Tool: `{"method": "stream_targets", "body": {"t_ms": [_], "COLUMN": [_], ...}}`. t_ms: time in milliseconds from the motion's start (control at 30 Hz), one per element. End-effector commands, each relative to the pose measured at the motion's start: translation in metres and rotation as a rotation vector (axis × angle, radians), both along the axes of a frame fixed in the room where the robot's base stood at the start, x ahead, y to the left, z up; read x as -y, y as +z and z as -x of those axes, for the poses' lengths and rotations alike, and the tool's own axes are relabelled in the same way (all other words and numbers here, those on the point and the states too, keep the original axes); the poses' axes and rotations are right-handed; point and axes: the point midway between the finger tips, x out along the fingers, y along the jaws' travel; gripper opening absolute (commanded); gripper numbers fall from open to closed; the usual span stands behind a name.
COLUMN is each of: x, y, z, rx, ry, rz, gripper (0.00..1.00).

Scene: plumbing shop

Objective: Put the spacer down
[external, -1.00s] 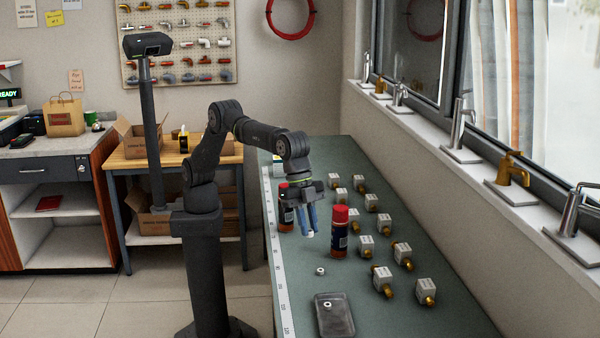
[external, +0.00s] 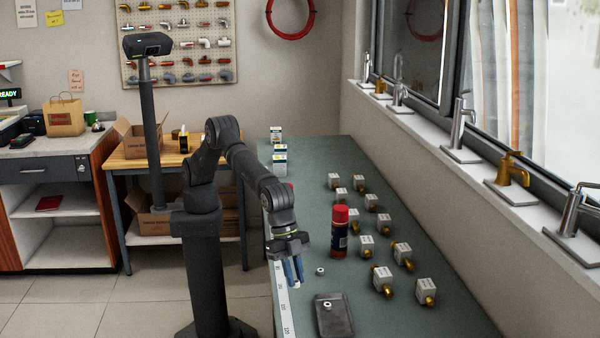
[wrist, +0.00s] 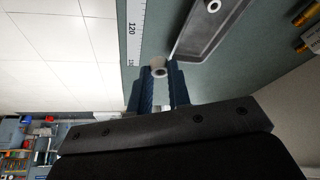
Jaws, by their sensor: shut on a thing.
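My gripper (external: 296,284) is shut on a small white spacer (wrist: 158,68), held between the blue fingertips in the wrist view. In the external view the gripper points down over the left side of the bench, near the ruler strip (external: 283,302); the held spacer is hard to make out there. A grey tray (external: 346,322) lies to the right of and nearer the camera than the gripper, with a white spacer (external: 327,305) in it. Another white spacer (external: 320,271) lies on the bench just right of the gripper.
A red-capped can (external: 339,240) stands beyond the loose spacer. Several white-boxed brass valves (external: 382,276) stand in rows to the right. Small boxes (external: 279,152) stand at the bench's far left. The green bench (external: 420,325) is clear right of the tray.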

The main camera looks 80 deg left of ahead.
Motion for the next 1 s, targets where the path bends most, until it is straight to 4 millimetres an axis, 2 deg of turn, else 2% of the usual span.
{"method": "stream_targets", "body": {"t_ms": [400, 500, 767, 1000], "x": [0.0, 0.0, 0.0, 0.0], "y": [-0.056, -0.063, -0.075, -0.107], "z": [-0.089, -0.103, -0.113, -0.112], "rx": [-0.001, -0.001, 0.0, -0.001], "ry": [0.004, 0.002, 0.001, 0.001], "rz": [-0.001, 0.0, 0.0, -0.002], "gripper": [0.0, 0.0, 0.0, 0.0]}}
